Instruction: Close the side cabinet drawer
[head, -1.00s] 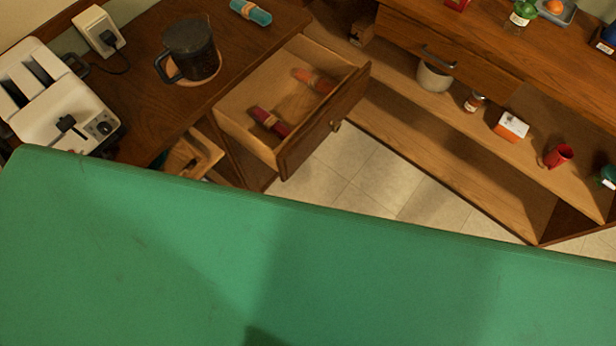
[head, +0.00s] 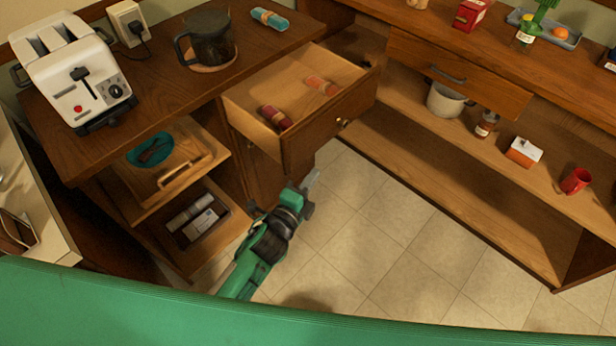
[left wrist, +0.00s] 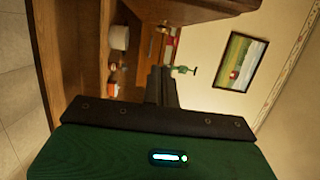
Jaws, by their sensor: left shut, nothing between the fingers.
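The side cabinet drawer (head: 325,130) is pulled out of the wooden side cabinet (head: 200,95), with a round brass knob (head: 342,123) on its front. Two rolled items, one dark red (head: 275,117) and one orange (head: 321,86), lie inside it. My left gripper (head: 313,181) is shut and empty, below and in front of the drawer front, apart from the knob in the head view. In the left wrist view the gripper's dark fingers (left wrist: 160,88) point toward a wooden surface at the top. My right gripper is not in view.
A toaster (head: 75,75) and a dark jug (head: 210,40) stand on the cabinet top. Open shelves below hold a tray with a teal bowl (head: 150,150). A long counter (head: 480,50) with a lower shelf stands to the right. The tiled floor (head: 400,240) is clear.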

